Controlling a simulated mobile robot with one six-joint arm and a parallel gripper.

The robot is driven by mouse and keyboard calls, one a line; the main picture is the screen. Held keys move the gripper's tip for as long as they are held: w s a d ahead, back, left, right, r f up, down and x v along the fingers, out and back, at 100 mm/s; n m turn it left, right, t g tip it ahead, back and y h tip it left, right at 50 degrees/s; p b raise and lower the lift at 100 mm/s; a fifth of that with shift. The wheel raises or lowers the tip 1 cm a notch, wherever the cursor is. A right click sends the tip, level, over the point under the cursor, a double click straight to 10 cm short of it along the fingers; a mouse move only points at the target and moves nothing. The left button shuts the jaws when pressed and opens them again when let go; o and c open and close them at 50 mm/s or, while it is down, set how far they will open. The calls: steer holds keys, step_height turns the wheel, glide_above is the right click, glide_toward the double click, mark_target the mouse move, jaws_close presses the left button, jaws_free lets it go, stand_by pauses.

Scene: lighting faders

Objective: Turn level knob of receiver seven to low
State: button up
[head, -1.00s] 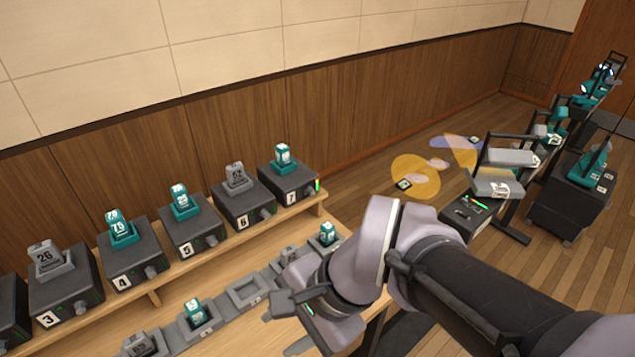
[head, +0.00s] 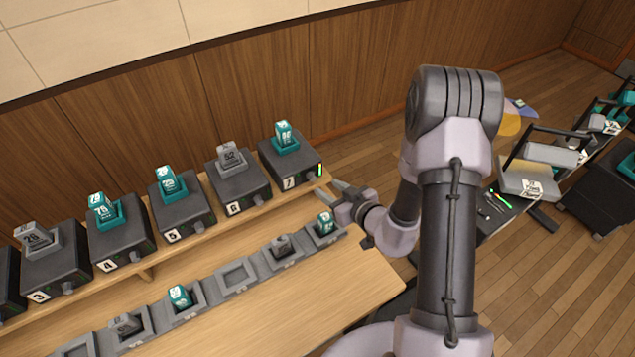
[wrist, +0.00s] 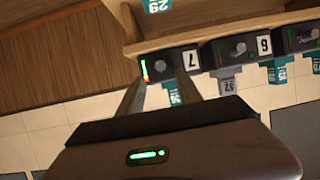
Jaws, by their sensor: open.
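Receiver seven (head: 283,163) is a dark box at the right end of the raised shelf, with a teal pack numbered 86 standing in its top. Its level knob (head: 309,176) is on the front face, between the white 7 label and a lit green level bar (head: 320,170). In the wrist view, which is upside down, the knob (wrist: 161,68) shows between the bar and the label. My gripper (head: 335,192) is open and empty, just in front and to the right of receiver seven. In the wrist view its fingers (wrist: 160,86) point toward the box, apart from the knob.
Receiver six (head: 238,181) stands close to the left, with more receivers along the shelf. A row of charging cradles (head: 235,277), some holding packs, lies on the wooden table (head: 290,300) below. A cart with a grey bin (head: 527,181) stands at the right.

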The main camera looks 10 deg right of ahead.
mark_target(314, 179)
steer(key=b+x, duration=0.1)
steer(key=x, duration=0.6)
jaws_close()
